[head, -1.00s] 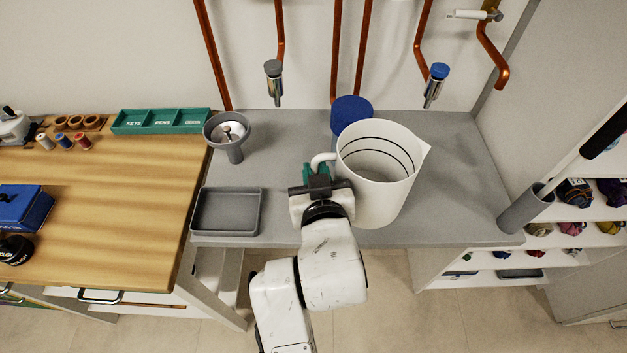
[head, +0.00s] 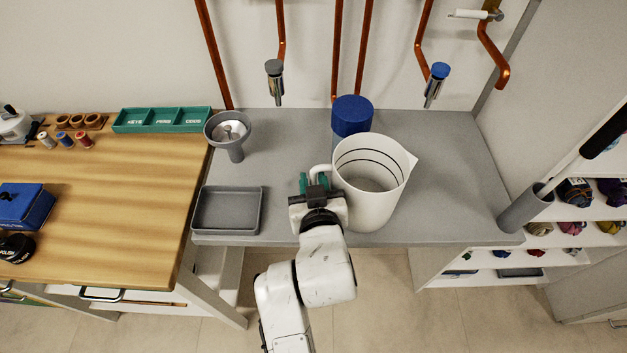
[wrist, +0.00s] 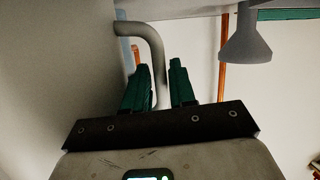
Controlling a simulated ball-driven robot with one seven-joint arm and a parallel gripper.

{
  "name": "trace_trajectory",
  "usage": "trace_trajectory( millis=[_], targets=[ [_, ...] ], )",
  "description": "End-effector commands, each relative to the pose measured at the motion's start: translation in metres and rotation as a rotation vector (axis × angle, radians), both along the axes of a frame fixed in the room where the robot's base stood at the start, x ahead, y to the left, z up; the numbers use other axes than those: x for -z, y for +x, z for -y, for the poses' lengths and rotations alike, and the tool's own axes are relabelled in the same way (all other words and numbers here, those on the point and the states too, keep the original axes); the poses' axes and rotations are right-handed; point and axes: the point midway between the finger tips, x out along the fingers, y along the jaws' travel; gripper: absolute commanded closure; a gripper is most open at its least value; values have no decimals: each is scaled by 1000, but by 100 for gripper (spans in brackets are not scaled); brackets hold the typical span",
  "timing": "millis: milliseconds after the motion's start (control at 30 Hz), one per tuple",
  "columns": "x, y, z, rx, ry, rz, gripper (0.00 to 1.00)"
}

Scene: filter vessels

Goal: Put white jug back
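The white jug (head: 369,200) is upright over the front middle of the grey counter (head: 440,200), its spout to the right and dark rings inside. I cannot tell whether its base touches the counter. Its handle (wrist: 156,55) points left and passes between the green fingers of my gripper (wrist: 162,88). In the head view my gripper (head: 315,182) is at the jug's left side, shut on the handle. The jug's side fills the left of the wrist view.
A blue-topped cylinder (head: 352,115) stands close behind the jug. A grey funnel vessel (head: 228,135) and grey tray (head: 227,211) are to the left. A grey tap (head: 274,82) and blue tap (head: 435,85) hang above. A grey tube holder (head: 522,212) is at the right edge.

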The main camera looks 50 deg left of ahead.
Motion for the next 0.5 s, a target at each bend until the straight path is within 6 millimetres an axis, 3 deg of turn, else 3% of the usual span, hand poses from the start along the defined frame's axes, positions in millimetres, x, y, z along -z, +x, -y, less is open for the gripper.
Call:
trace_trajectory(
  millis=[200, 500],
  targets=[
    [0, 0, 0, 0, 0, 0, 56],
    [-6, 0, 0, -1, 1, 0, 56]
  ],
)
